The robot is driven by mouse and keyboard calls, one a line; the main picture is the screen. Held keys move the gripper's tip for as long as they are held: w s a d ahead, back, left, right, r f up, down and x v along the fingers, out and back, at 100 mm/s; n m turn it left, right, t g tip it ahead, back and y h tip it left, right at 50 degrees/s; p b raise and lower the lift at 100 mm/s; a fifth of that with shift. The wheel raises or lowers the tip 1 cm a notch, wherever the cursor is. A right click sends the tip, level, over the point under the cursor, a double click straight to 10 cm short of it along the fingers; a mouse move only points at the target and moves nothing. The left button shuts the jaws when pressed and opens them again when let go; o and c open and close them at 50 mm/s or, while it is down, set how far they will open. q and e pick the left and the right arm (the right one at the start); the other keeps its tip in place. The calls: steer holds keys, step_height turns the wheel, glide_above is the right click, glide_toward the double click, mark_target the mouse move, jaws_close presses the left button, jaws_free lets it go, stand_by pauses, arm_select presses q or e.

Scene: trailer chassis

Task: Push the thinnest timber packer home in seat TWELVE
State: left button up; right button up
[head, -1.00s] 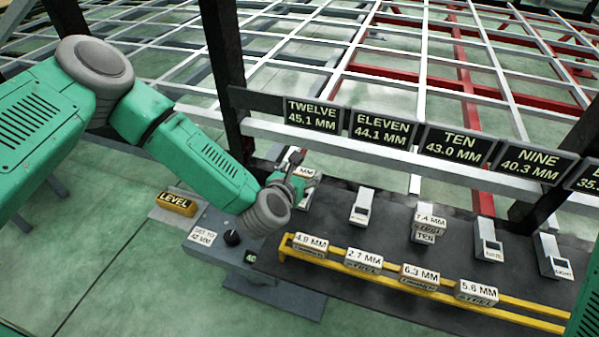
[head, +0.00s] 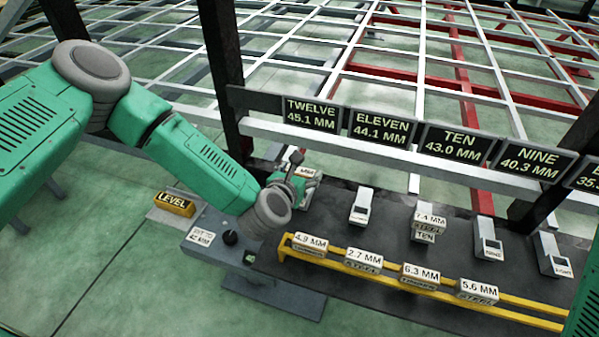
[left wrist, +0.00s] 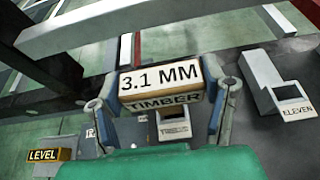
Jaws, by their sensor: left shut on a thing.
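My left gripper (left wrist: 160,100) is shut on a packer (left wrist: 160,88) labelled 3.1 MM TIMBER, one finger at each end. In the head view my left gripper (head: 296,177) is at the left end of the dark bench, under the TWELVE 45.1 MM sign (head: 312,114), and partly hides the packer. Seat TWELVE (left wrist: 173,125) shows behind and below the packer in the left wrist view, its small label unreadable. I cannot tell whether the packer touches the seat. My right gripper is not in view.
Seat ELEVEN (head: 361,207) stands to the right, empty. A 7.4 MM steel packer (head: 430,222) sits at seat TEN. Several packers, including a 2.7 MM steel one (head: 363,261), stand along a yellow rail (head: 520,308) in front. A yellow LEVEL block (head: 176,204) is left.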

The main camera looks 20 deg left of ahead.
arm_select(q)
steer(key=shift+f+b, duration=2.2)
steer(key=shift+f, duration=0.45)
steer(key=o, duration=1.2)
steer(key=v, duration=1.2)
steer(key=shift+a, duration=0.1)
steer(key=shift+f, duration=0.1)
